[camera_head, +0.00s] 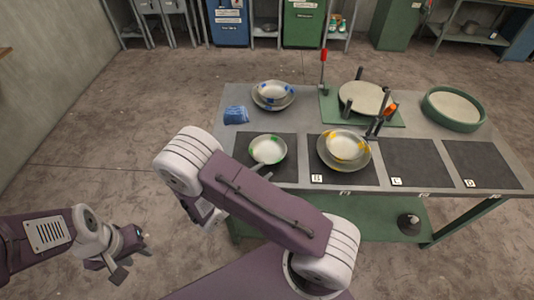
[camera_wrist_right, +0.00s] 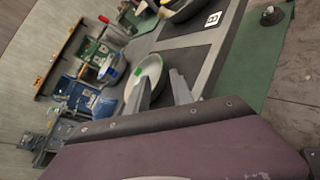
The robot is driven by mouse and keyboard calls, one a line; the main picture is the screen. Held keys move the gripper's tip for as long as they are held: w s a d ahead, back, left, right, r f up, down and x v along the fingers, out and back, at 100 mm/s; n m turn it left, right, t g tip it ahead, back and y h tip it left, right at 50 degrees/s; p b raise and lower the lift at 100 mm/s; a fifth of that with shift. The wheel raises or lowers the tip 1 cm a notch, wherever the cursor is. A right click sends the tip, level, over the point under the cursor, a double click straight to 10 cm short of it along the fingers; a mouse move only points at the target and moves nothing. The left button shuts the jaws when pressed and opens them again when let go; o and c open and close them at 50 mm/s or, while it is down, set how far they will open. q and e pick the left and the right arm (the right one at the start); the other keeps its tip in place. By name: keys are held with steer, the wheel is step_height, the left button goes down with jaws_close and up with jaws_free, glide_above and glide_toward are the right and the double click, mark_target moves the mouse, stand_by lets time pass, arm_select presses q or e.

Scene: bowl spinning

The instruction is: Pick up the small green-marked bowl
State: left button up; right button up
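The small green-marked bowl (camera_head: 268,149) is pale with green patches on its rim. It sits upright on the leftmost dark mat of the table. It also shows in the right wrist view (camera_wrist_right: 150,68), just beyond my right fingers. My right gripper (camera_wrist_right: 161,80) is open, its two grey fingers apart at the bowl's near rim; whether they touch it I cannot tell. In the head view my right arm hides most of that gripper. My left gripper (camera_head: 130,258) is open and empty, low at the left, away from the table.
A yellow-marked bowl (camera_head: 345,145) sits in a larger one on mat B. Blue-marked bowls (camera_head: 273,93) are stacked behind, beside a blue cloth (camera_head: 236,115). A clamp stand and round disc (camera_head: 366,99) and a green round tray (camera_head: 453,109) stand further right. Mats C (camera_head: 414,163) and D are empty.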

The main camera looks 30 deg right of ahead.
mark_target(268, 152)
steer(key=x, duration=0.4)
steer(key=shift+w+f, duration=0.1)
steer(key=shift+w, duration=0.05)
steer(key=shift+d, duration=0.3)
steer(key=p+x, duration=0.1)
steer(key=x, duration=0.3)
steer(key=shift+w+d+f, duration=0.1)
steer(key=shift+d+f, duration=0.15)
steer(key=shift+d, duration=0.1)
steer(key=shift+a, duration=0.1)
steer(key=shift+r, duration=0.1)
jaws_close()
stand_by(0.4)
